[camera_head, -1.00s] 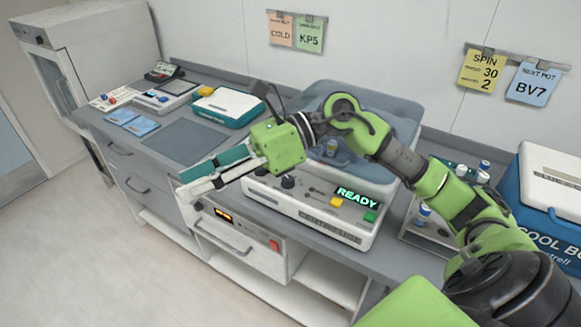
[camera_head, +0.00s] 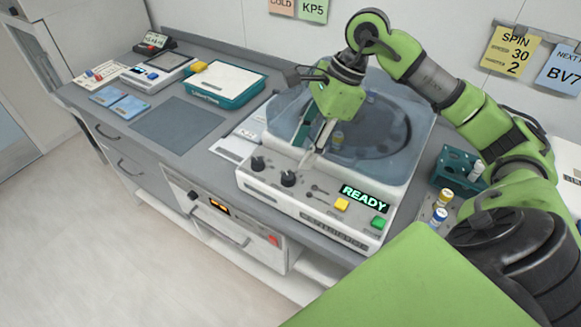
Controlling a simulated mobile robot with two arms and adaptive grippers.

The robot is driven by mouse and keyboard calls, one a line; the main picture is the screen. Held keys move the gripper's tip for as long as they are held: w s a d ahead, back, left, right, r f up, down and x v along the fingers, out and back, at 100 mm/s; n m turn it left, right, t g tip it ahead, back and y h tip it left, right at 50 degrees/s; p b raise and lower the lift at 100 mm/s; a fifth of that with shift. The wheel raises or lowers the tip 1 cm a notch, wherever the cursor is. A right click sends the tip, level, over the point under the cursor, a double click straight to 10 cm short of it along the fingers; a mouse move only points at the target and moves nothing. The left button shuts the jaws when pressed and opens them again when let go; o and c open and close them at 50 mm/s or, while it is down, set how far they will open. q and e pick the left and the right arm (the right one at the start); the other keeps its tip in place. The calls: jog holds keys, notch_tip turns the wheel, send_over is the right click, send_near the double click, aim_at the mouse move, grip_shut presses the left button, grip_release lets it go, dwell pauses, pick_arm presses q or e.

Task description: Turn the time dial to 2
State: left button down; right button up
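The centrifuge (camera_head: 312,205) stands on the bench with a pale front panel and a raised, clear blue-grey lid area behind it. Two black dials, a left one (camera_head: 257,163) and a right one (camera_head: 288,178), sit at the panel's left; their labels and settings are too small to read. The display (camera_head: 364,198) reads READY. My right gripper (camera_head: 303,157) hangs over the panel's back edge, fingers pointing down, just behind and right of the right dial. Its fingers look apart, with nothing between them, and it appears clear of both dials. My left gripper is out of view.
A yellow note (camera_head: 513,52) on the wall reads SPIN, 30 and 2. A yellow button (camera_head: 341,204) and a green button (camera_head: 380,222) are on the panel. A teal tube rack (camera_head: 455,170) stands right of the centrifuge. The grey mat (camera_head: 178,124) to the left is bare.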

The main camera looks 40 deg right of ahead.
aim_at(288, 175)
jog(key=p+x, duration=0.1)
jog(key=x, duration=0.6)
jog(key=shift+w+a+f, duration=0.1)
jog(key=shift+f, duration=0.3)
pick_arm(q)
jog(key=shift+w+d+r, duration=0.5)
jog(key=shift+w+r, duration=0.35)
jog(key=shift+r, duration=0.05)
pick_arm(e)
jog(key=c, duration=1.1)
